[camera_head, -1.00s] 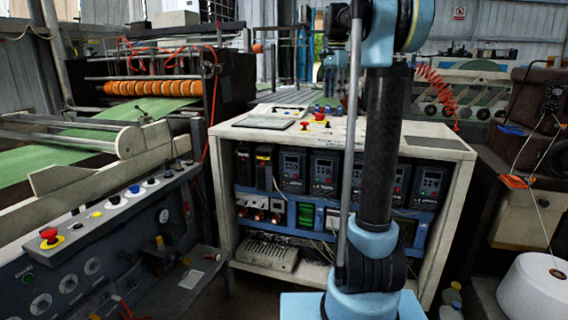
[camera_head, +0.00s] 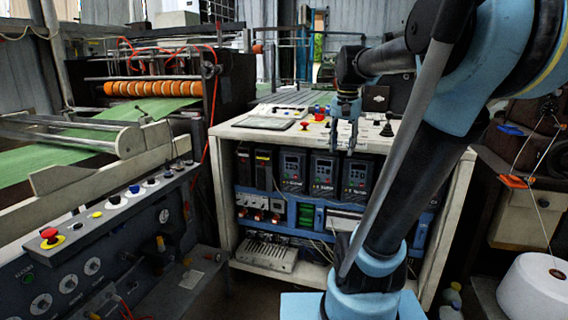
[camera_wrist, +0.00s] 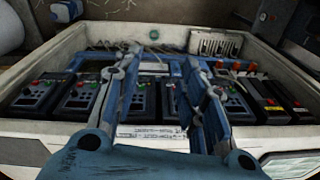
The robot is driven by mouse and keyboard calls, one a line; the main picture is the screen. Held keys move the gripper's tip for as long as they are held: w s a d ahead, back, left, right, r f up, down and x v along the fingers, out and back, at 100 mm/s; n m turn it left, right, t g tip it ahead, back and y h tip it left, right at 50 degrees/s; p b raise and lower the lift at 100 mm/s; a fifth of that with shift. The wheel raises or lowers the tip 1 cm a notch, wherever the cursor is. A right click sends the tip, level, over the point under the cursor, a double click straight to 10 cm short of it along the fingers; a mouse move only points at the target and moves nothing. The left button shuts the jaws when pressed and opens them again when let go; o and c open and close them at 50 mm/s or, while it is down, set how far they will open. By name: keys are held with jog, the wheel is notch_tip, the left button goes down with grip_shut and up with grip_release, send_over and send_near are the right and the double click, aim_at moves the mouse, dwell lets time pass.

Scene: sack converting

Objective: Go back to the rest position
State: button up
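My gripper (camera_head: 342,140) hangs fingers-down at the front edge of the white control cabinet (camera_head: 222,170), in front of its upper right part. In the wrist view the two blue fingers of my gripper (camera_wrist: 162,62) stand apart with nothing between them, so it is open. The view looks past the fingers at the cabinet's open front, with a row of dark drive units (camera_wrist: 95,98) inside. My arm reaches across the right half of the head view and hides part of the cabinet.
The cabinet top carries a red button (camera_head: 304,125) and a black joystick (camera_head: 387,128). A control desk with a red emergency button (camera_head: 49,236) stands at left, before a machine with orange rollers (camera_head: 150,88). A white thread cone (camera_head: 534,288) stands at lower right.

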jog(key=s+f+n, duration=0.2)
jog(key=s+f, duration=0.6)
jog(key=f, duration=0.3)
jog(key=s+f+n+t, duration=0.1)
jog(key=s+f+n, duration=0.2)
jog(key=s+f, duration=0.6)
notch_tip(320, 180, down, 2)
jog(key=shift+s+f+n, duration=0.15)
jog(key=shift+s+n, duration=0.15)
jog(key=shift+w+f, duration=0.2)
jog(key=shift+w, duration=0.25)
